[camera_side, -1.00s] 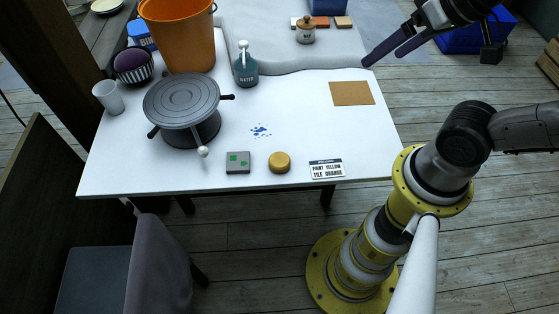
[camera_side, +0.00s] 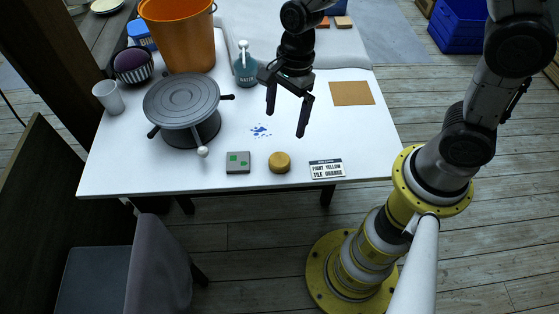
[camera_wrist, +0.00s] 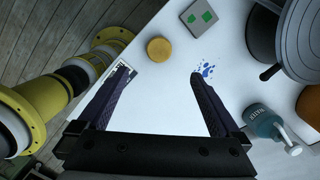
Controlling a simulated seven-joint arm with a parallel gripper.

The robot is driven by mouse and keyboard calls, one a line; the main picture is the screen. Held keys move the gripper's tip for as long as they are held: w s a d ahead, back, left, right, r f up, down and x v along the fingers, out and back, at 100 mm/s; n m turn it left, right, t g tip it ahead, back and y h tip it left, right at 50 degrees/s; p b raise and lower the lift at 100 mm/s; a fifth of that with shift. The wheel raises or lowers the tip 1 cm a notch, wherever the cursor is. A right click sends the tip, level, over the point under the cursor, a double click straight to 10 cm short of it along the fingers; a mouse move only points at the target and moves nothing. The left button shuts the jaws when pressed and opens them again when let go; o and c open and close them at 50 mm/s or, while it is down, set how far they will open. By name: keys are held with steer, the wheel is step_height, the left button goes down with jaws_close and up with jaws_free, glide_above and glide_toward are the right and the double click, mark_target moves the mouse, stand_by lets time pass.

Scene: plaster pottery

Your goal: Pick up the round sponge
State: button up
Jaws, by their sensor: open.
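The round sponge (camera_side: 280,162) is a small yellow-tan disc lying flat near the front edge of the white table. In the wrist view the sponge (camera_wrist: 159,50) lies beyond the fingertips, roughly between their lines. My gripper (camera_side: 286,122) is open and empty, pointing down above the table, behind the sponge in the side view. Nothing hides the sponge.
A grey block with green patches (camera_side: 238,162) sits left of the sponge, and a lettered sign (camera_side: 326,169) right of it. A turntable (camera_side: 181,103), a teal bottle (camera_side: 245,68) and an orange bucket (camera_side: 178,38) stand further left and back. A brown square (camera_side: 352,93) lies right.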

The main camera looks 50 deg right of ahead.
glide_above(280, 159)
steer(key=f, duration=0.7)
steer(key=shift+d+f, duration=0.25)
steer(key=shift+f, duration=0.15)
steer(key=shift+a+f, duration=0.15)
steer(key=shift+f, duration=1.35)
steer(key=shift+a+f, duration=0.1)
steer(key=shift+f, duration=1.35)
steer(key=c, duration=1.3)
steer(key=shift+c, duration=0.2)
steer(key=shift+r, duration=0.2)
